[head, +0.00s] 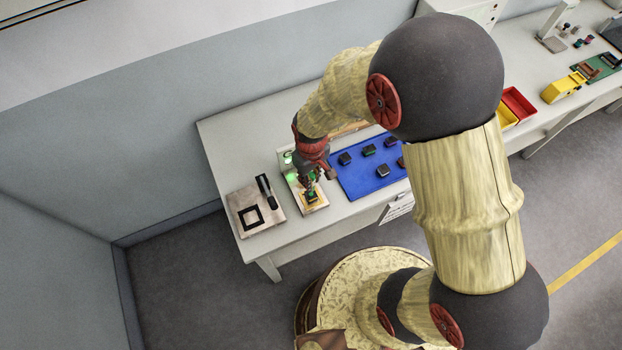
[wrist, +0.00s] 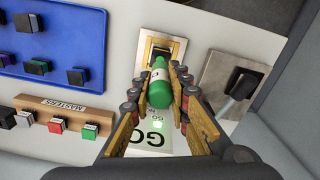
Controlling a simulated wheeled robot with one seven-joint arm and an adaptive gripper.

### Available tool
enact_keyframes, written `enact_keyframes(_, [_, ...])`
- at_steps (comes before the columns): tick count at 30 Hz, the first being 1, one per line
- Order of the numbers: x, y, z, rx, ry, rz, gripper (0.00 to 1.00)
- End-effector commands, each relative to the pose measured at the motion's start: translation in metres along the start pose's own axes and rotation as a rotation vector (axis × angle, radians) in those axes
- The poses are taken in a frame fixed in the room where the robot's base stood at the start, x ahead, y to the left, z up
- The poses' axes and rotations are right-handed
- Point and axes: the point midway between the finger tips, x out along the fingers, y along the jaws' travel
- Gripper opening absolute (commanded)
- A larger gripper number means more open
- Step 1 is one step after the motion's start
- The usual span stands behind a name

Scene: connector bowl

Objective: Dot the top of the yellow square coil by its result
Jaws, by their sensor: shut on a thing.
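My gripper (head: 311,188) is shut on a green bottle-shaped marker (wrist: 160,85), which also shows small in the head view. The fixture is printed "GO", and a green lamp (wrist: 157,124) glows beside the lettering. Other lettering is partly hidden by the gripper.
A metal plate (wrist: 208,82) with a black square pad and a dark handled tool stands beside the fixture. On the other side are a blue mat (head: 372,183) with several dark parts and a wooden "MASTERS" rack (wrist: 48,102). Red and yellow bins (head: 518,104) stand farther right.

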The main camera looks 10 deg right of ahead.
Motion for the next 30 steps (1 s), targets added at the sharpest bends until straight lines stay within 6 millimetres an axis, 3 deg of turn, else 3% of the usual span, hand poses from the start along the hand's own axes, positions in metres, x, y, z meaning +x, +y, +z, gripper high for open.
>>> enact_keyframes(17, [-0.044,0.0,-0.001,0.0,0.001,0.0,0.02])
enact_keyframes(30, [-0.044,0.0,0.0,0.0,0.0,0.0,0.02])
